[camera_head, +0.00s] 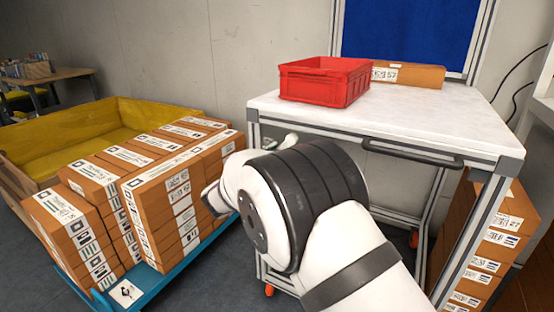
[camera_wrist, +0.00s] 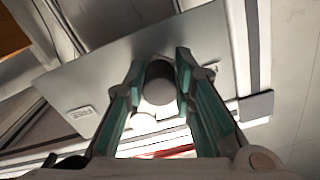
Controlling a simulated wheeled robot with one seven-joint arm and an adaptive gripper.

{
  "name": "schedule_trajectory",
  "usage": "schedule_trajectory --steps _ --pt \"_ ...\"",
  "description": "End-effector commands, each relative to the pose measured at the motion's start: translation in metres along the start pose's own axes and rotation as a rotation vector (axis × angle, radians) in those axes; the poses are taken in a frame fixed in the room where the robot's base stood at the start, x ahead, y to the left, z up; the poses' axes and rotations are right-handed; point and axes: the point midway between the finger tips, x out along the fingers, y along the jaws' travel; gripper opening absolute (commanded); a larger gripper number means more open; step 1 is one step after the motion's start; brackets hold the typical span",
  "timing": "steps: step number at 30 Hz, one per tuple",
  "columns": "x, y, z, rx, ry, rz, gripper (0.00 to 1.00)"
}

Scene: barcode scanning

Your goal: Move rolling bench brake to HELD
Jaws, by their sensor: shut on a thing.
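The rolling bench (camera_head: 420,115) stands at the right, with a white top on a grey metal frame and small orange-red casters. In the wrist view, a grey plate (camera_wrist: 82,72) carries small raised labels, and a dark rounded brake knob (camera_wrist: 160,85) stands in front of it. My gripper (camera_wrist: 160,70) is shut on this knob, with a teal-padded finger on each side. In the head view, my arm hides the knob and most of the gripper, near the bench's left front corner.
A red crate (camera_head: 318,85) and a cardboard box (camera_head: 408,75) sit on the bench. A black handle (camera_head: 412,152) runs along its front edge. Stacked labelled boxes (camera_head: 150,190) on a blue base (camera_head: 185,262) stand close to my arm's left. More boxes (camera_head: 490,245) stand at the right.

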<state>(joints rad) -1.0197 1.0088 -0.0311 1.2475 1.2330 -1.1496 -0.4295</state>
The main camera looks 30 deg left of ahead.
Motion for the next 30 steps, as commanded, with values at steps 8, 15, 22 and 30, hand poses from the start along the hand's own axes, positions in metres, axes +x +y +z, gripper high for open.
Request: schedule_trajectory --steps 8,15,22,30 --pt "-0.0021 -0.0073 -0.0030 0.024 0.002 -0.012 0.00" --pt "-0.0021 -0.0074 -0.0035 0.024 0.002 -0.012 0.00" --pt "-0.0013 -0.0056 -0.0030 0.023 0.003 -0.008 0.41" --pt "-0.0051 -0.0037 -0.0018 0.023 0.001 -0.004 0.41"
